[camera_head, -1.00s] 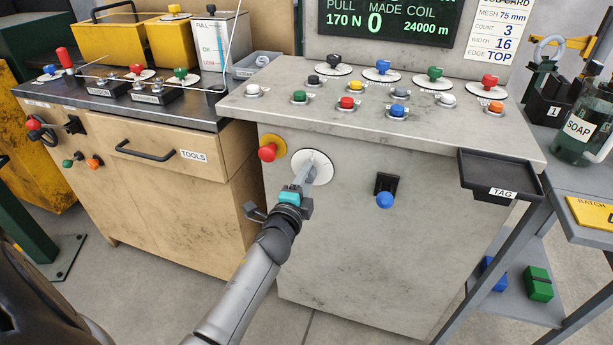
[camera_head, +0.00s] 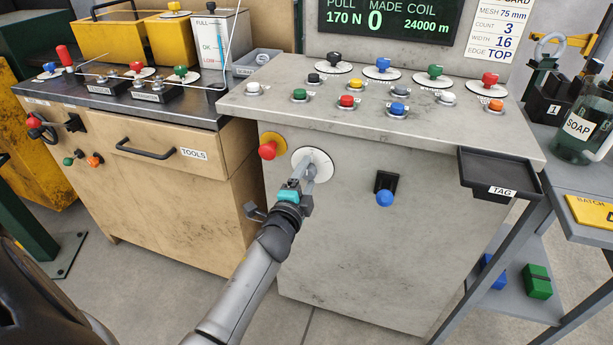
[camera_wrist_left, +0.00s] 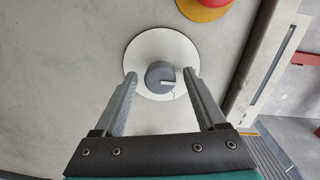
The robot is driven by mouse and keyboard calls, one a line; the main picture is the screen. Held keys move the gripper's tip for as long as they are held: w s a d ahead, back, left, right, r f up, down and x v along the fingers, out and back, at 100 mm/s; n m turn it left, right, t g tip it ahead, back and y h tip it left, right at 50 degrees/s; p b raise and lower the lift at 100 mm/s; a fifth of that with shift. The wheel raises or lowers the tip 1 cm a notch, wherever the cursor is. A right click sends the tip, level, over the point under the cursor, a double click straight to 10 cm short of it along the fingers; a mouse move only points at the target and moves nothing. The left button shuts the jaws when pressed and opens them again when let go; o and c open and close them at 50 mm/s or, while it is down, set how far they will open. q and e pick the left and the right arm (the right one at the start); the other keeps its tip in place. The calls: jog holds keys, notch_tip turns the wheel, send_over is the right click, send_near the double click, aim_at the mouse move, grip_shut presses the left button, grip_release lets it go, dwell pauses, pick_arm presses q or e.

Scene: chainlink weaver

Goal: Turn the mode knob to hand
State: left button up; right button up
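The mode knob (camera_wrist_left: 159,75) is a small grey round knob with a white pointer mark, on a white round dial (camera_wrist_left: 150,42) in the left wrist view. The pointer mark lies toward the right of that view. I cannot read any position labels on the dial. In the head view the dial (camera_head: 300,157) is on the front of the grey cabinet, and the fingers hide the knob. My left gripper (camera_head: 312,172) is at the dial, its fingers apart on either side of the knob, with visible gaps to it. My right gripper is not in view.
A red mushroom button (camera_head: 267,151) on a yellow plate sits just left of the dial. A blue knob (camera_head: 384,198) is to the right. The cabinet top (camera_head: 270,105) overhangs above, with several coloured buttons. A black tag tray (camera_head: 500,172) juts out at the right corner.

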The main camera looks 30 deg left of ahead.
pick_arm(q)
jog(key=shift+s+d, duration=0.1)
jog(key=shift+s, duration=0.4)
jog(key=p+v, duration=0.2)
jog(key=v, duration=1.2)
jog(key=shift+p, duration=0.3)
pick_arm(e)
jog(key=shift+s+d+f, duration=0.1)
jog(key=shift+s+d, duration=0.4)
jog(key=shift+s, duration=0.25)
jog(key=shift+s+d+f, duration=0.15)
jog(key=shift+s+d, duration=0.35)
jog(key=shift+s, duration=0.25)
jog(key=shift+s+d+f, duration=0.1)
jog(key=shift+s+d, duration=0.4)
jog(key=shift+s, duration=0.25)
pick_arm(q)
jog(key=shift+s, duration=0.1)
